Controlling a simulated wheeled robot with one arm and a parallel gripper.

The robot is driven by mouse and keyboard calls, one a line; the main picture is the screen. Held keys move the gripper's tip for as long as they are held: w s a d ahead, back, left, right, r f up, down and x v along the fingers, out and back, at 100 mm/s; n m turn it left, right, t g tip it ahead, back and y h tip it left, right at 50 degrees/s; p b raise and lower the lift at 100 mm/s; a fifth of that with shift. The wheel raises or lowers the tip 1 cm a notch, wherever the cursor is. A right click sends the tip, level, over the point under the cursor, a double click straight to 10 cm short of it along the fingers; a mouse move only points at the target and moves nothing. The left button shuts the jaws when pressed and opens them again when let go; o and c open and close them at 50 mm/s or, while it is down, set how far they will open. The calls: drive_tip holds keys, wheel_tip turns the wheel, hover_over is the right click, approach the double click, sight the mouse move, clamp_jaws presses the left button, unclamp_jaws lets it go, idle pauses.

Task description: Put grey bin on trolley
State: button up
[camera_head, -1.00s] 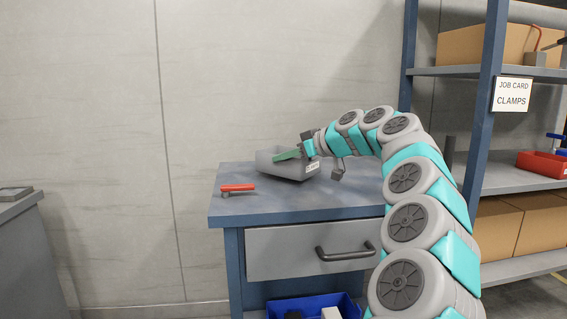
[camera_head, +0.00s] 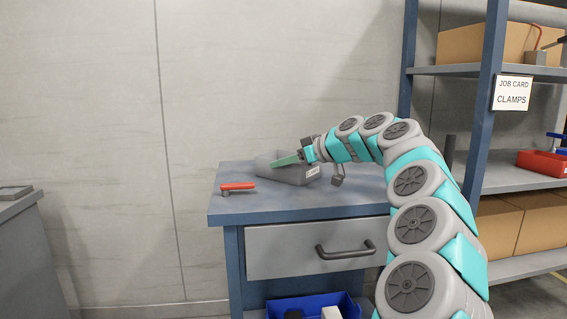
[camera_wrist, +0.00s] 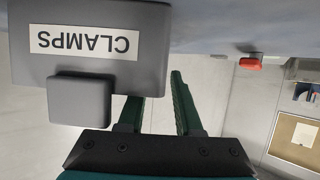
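The grey bin (camera_head: 290,174) is on the blue-grey bench (camera_head: 300,208). In the wrist view the bin (camera_wrist: 90,75) appears upside down, with a CLAMPS label and a grey block on its front. My gripper (camera_head: 284,160) is at the bin's top edge. In the wrist view my gripper (camera_wrist: 166,88) has two green fingers with a clear gap between them. The left finger is partly hidden behind the bin's front; the right one is beside the bin's edge. Contact with the bin wall is unclear. No trolley can be made out for certain.
A red-handled clamp (camera_head: 238,187) lies on the bench left of the bin. A blue crate (camera_head: 315,305) sits below the drawer. A shelf rack (camera_head: 487,110) with cardboard boxes stands at right. A grey unit (camera_head: 25,250) stands at far left.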

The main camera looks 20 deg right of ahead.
drive_tip(key=shift+r, duration=0.1)
drive_tip(key=shift+r+p, duration=0.2)
drive_tip(key=shift+p, duration=0.1)
drive_tip(key=v, duration=1.2)
drive_tip(key=shift+b, duration=0.45)
drive_tip(key=shift+f, duration=0.2)
